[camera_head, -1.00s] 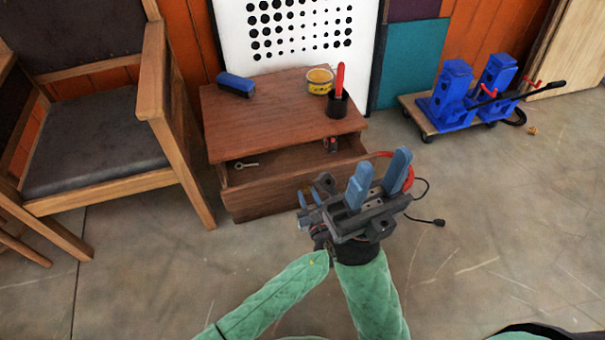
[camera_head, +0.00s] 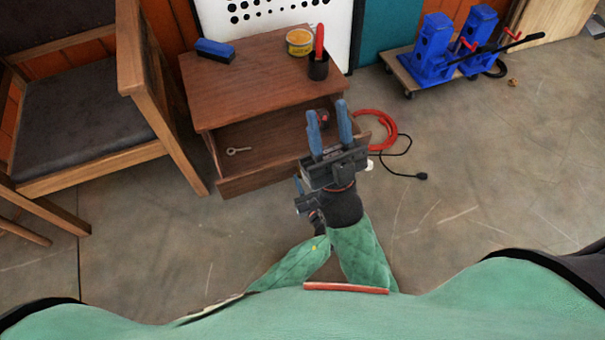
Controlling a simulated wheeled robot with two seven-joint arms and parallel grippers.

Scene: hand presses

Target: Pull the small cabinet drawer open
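The small wooden cabinet (camera_head: 235,85) stands left of centre. Its drawer (camera_head: 262,176) is pulled out at the front, with its inside showing. A key (camera_head: 238,150) and a small dark and red item (camera_head: 323,118) lie in the drawer. My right gripper (camera_head: 328,110) has its two blue fingers apart with nothing seen between them. It overlaps the right part of the drawer in the view; I cannot tell whether it touches. My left gripper (camera_head: 299,186) is low beside it, partly hidden by the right hand, and its opening is unclear.
A blue brush-like block (camera_head: 215,50), a yellow tin (camera_head: 299,42) and a black cup (camera_head: 318,67) stand on the cabinet. A chair (camera_head: 85,120) is close on the left. A red hose (camera_head: 384,127) and black cable lie right. Blue presses (camera_head: 433,50) stand on a trolley.

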